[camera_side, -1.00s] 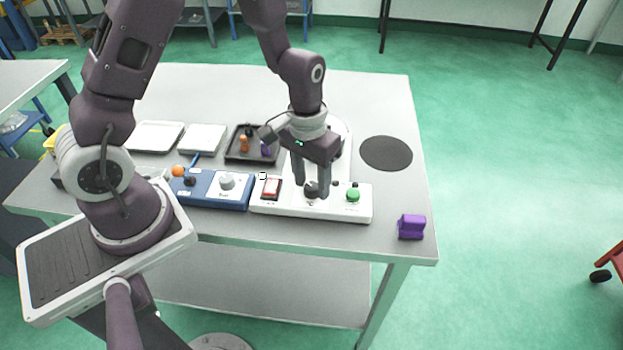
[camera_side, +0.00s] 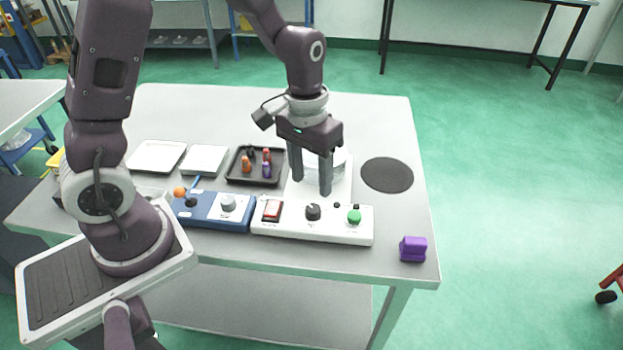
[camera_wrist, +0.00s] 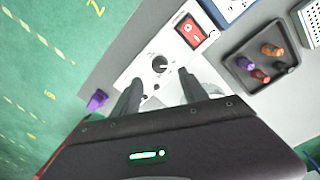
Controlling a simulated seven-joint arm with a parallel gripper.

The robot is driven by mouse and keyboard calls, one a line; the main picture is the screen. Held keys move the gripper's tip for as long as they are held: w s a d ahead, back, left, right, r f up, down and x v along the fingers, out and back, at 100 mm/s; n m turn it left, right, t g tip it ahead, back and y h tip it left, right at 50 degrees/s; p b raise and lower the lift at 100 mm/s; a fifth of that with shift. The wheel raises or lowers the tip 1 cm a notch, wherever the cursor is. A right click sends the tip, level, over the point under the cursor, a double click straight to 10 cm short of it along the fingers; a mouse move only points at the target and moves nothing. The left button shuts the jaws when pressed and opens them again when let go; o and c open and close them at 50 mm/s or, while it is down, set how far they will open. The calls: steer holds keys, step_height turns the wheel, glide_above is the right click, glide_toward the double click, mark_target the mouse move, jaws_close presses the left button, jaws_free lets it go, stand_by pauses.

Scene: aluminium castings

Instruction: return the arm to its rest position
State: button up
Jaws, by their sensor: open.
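My gripper (camera_side: 311,182) hangs from my arm above the white control box (camera_side: 343,232), with its fingers apart and nothing between them. It stands a little above and behind the black knob (camera_side: 313,212). In the wrist view the two fingers (camera_wrist: 158,92) point toward the same box, and the black knob (camera_wrist: 160,64) shows between and beyond their tips. The box also carries a red switch (camera_side: 272,211) and a green button (camera_side: 354,217). The white plate behind the box is partly hidden by my gripper.
A blue box (camera_side: 212,212) adjoins at left. A black tray (camera_side: 240,178) holds several small coloured pieces. Two white trays (camera_side: 157,157) lie further left. A purple block (camera_side: 413,249) sits at the front right corner; a dark disc (camera_side: 387,175) lies behind it. Space above the table is clear.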

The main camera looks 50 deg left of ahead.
steer(key=s+r+m+t, duration=0.2)
steer(key=s+r+t, duration=0.3)
steer(key=s+r, duration=1.1)
steer(key=shift+s+a+r+y, duration=0.3)
steer(key=shift+s+r, duration=0.1)
steer(key=shift+r, duration=0.15)
